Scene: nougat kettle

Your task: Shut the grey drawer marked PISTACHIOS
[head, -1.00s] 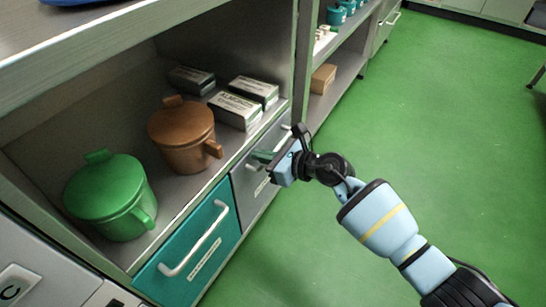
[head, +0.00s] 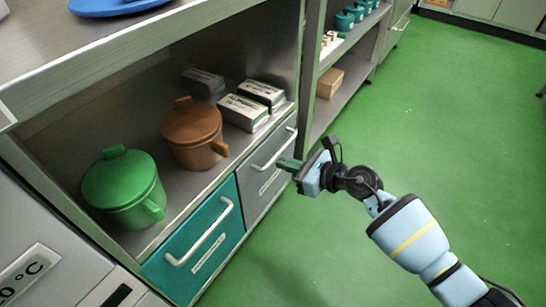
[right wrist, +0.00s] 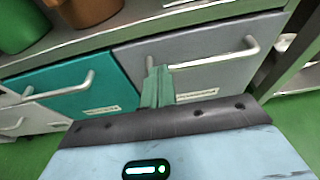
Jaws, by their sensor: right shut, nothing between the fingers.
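The grey drawer (head: 262,176) sits under the shelf, right of the teal drawer. Its front looks flush with the teal one, with no gap that I can make out. It has a pale bar handle (head: 273,150) and a small label too small to read. The drawer front (right wrist: 222,72) and its handle (right wrist: 215,59) also show in the right wrist view. My right gripper (head: 284,164) is shut and empty, its green fingers pointing at the drawer front. In the right wrist view the fingertips (right wrist: 158,75) overlap the handle's left end; contact cannot be told. My left gripper is not in view.
The teal drawer (head: 190,247) is beside the grey one. Above, the shelf holds a green pot (head: 122,190), a brown pot (head: 193,135) and several small boxes (head: 243,112). Green floor (head: 450,130) lies open on the right.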

